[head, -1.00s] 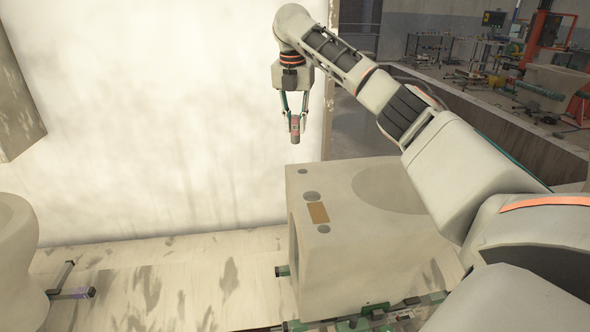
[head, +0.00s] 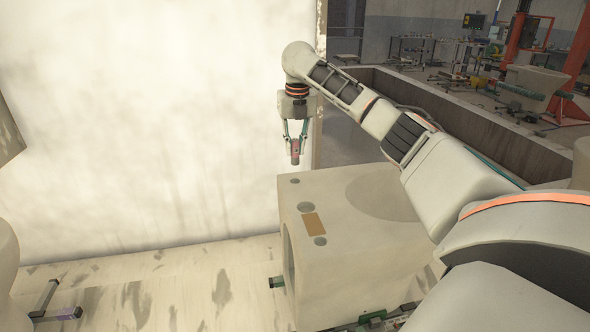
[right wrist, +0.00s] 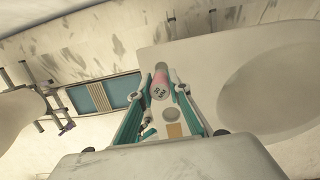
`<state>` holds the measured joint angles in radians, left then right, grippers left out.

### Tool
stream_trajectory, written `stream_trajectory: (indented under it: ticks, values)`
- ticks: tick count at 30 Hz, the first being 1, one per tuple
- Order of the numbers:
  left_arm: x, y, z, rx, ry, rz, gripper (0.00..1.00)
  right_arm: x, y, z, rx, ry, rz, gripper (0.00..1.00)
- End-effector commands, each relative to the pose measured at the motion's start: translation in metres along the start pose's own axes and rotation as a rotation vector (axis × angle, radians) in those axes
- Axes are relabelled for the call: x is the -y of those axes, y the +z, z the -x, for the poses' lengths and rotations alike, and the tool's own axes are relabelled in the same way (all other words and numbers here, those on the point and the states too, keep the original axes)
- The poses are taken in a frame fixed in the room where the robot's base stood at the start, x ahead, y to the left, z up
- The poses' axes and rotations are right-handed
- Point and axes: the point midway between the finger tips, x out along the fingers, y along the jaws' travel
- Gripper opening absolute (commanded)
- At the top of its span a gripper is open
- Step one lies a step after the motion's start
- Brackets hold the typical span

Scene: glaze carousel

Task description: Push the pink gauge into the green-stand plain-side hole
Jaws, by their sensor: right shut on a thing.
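The pink gauge (head: 295,156), a short cylinder with a grey lower end, is in my right gripper (head: 295,154), shut on it and holding it upright. In the right wrist view its "30 MM" label shows on the gauge (right wrist: 160,87). They hang in the air near the far end of a cream ceramic block (head: 350,265). Its top has several dark round spots: one at the far corner (head: 295,181) and one on each side of a tan patch (head: 313,224). Green stand parts (head: 372,316) show under the block's front edge. My left gripper is not in view.
A pale wall (head: 150,120) stands behind. Another ceramic piece (head: 6,270) is at the left edge, with a purple-ended bar (head: 68,314) by it. The floor between (head: 180,280) is clear. A low trough-like wall (head: 480,135) runs at the right.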

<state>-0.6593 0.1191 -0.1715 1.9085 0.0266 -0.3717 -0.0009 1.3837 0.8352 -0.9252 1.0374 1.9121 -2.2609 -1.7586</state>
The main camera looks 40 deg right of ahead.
Motion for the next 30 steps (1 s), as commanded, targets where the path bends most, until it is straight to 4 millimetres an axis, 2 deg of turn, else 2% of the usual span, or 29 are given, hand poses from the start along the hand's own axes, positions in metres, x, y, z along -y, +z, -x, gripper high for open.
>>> stream_trajectory:
  ticks: [3, 10, 18, 30]
  values:
    - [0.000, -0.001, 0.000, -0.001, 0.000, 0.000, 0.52, 0.001, -0.004, -0.022, -0.001, -0.001, -0.001, 0.00]
    - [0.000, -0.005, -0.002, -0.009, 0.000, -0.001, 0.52, 0.000, -0.006, -0.040, 0.000, 0.000, -0.001, 0.00]
    - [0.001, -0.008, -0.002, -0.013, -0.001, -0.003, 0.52, 0.000, -0.011, -0.074, -0.001, 0.000, -0.001, 0.00]
    - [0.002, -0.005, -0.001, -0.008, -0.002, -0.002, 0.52, 0.000, -0.012, -0.079, 0.000, 0.000, -0.001, 0.00]
